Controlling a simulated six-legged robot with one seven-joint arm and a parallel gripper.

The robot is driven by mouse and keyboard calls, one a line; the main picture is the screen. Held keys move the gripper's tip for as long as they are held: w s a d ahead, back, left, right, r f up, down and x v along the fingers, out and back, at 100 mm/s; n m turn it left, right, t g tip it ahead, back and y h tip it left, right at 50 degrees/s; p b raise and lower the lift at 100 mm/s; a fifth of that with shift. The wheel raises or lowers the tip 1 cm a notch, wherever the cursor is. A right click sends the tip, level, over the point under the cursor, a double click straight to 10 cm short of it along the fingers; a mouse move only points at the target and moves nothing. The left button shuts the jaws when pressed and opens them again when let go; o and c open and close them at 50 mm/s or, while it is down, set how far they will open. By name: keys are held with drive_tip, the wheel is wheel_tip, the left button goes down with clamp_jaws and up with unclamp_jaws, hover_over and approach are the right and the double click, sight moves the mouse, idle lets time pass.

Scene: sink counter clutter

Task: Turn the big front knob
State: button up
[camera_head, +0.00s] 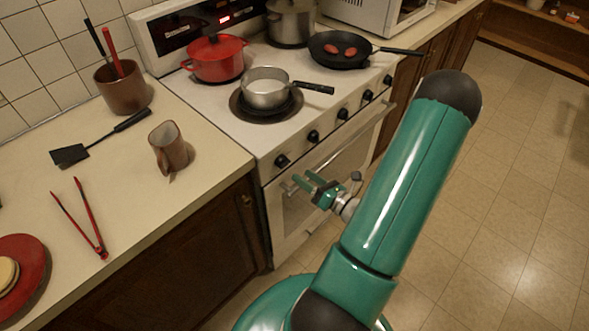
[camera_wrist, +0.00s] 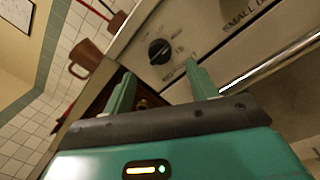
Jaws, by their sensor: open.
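Several black round knobs line the stove's white front panel. The leftmost knob (camera_head: 282,161) is nearest the counter. One black knob (camera_wrist: 159,51) with a light pointer mark shows in the wrist view, apparently that leftmost one. My gripper (camera_head: 303,180) is in front of the stove, just below and right of the leftmost knob in the head view. In the wrist view its two green fingers (camera_wrist: 160,69) are spread with nothing between them. The knob appears beyond the fingertips, near the middle of the gap, with no visible contact.
The oven handle (camera_head: 345,138) runs along the front below the knobs. A saucepan (camera_head: 265,88), red pot (camera_head: 215,57) and black frying pan (camera_head: 340,50) stand on the stovetop. Floor at right is clear.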

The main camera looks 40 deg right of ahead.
drive_tip(key=s, duration=0.7)
drive_tip(key=shift+d+f, duration=0.2)
drive_tip(key=shift+d, duration=0.05)
drive_tip(key=w+a+r+n+g+y, duration=0.25)
drive_tip(key=a+r+n+g, duration=0.2)
drive_tip(key=a+n, duration=0.3)
drive_tip(key=w+a+r+n+g+y, duration=0.1)
drive_tip(key=a+r+n+g+y, duration=0.25)
drive_tip(key=a+n+g, duration=0.4)
drive_tip(key=w+a+r+n+g+y, duration=0.2)
drive_tip(key=a+r+n+g+y, duration=0.25)
drive_tip(key=n, duration=0.45)
drive_tip(key=s+a+r+n+t+h, duration=0.1)
drive_tip(key=a+r+n+h, duration=0.3)
drive_tip(key=n, duration=0.5)
drive_tip(key=s+a+r+n+t+h, duration=0.1)
drive_tip(key=a+r+n+h, duration=0.3)
drive_tip(key=r+n+h, duration=0.4)
wheel_tip(320, 180, up, 3)
drive_tip(key=shift+s+a+r+n+t, duration=0.15)
drive_tip(key=shift+a+n+t, duration=0.25)
drive_tip(key=shift+t, duration=0.35)
